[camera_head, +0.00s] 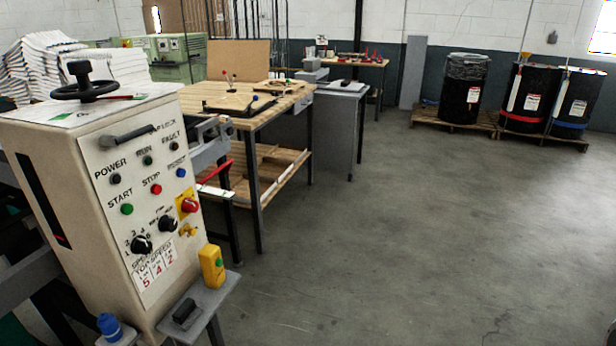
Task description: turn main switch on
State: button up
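A beige control cabinet (120,220) stands at the left, its panel facing right and towards me. A red rotary knob on a yellow plate (189,205) sits at the panel's right edge; it looks like the main switch. I cannot read its setting. My gripper is not in view.
A black handwheel (85,83) tops the cabinet. A small grey shelf (215,290) juts out below the panel, with a yellow box (212,265) standing near the red knob. A wooden workbench (245,100) stands behind. The concrete floor (420,230) to the right is clear.

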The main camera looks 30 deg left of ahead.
aim_at(187, 205)
jog(key=u, duration=0.7)
jog(key=i, duration=1.3)
jog(key=u, duration=1)
jog(key=k, duration=0.8)
jog(key=u, duration=0.15)
jog(key=i, duration=0.9)
jog(key=z, duration=0.1)
